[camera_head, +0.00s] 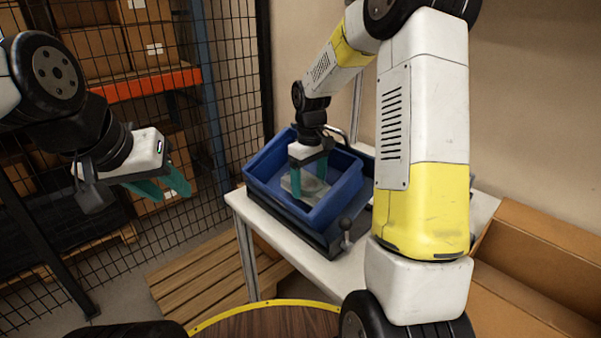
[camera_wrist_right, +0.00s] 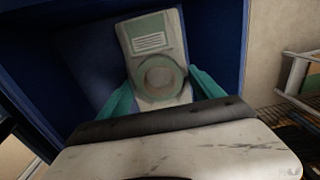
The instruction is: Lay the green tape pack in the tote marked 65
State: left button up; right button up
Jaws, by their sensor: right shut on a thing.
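The green tape pack (camera_wrist_right: 158,72) is a pale grey-green pack with a round ring and a white label, seen in the right wrist view. In the head view the pack (camera_head: 304,187) is inside the blue tote (camera_head: 262,163) on the table. My right gripper (camera_head: 309,182) reaches down into the tote with its teal fingers shut on the pack; it also shows in the right wrist view (camera_wrist_right: 165,95). Whether the pack touches the tote floor I cannot tell. No number is readable on the tote. My left gripper (camera_head: 170,187) is open and empty, left of the table.
The tote sits in a dark frame with a lever (camera_head: 346,228) on a white table (camera_head: 270,228). An open cardboard box (camera_head: 540,255) stands at the right. A wooden pallet (camera_head: 205,280) lies on the floor. A wire fence and shelving with boxes stand behind at left.

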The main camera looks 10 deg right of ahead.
aim_at(309, 183)
jog(key=shift+f, duration=0.15)
jog(key=o, duration=1.3)
notch_tip(309, 183, up, 13)
jog(key=shift+s+d+r+m+t+y, duration=0.1)
jog(key=shift+s+r+m+t+y, duration=0.55)
jog(key=shift+s, duration=3.25)
jog(key=shift+s+a+r+m+t+y, duration=0.1)
jog(key=shift+s+r+m+t, duration=1.15)
jog(key=shift+s, duration=2.7)
jog(key=shift+s+d+r+m+t+y, duration=0.1)
jog(key=shift+s+r+m+t+y, duration=0.55)
jog(key=shift+s, duration=3.25)
jog(key=shift+m+t+h, duration=0.3)
jog(key=shift+m+t, duration=0.25)
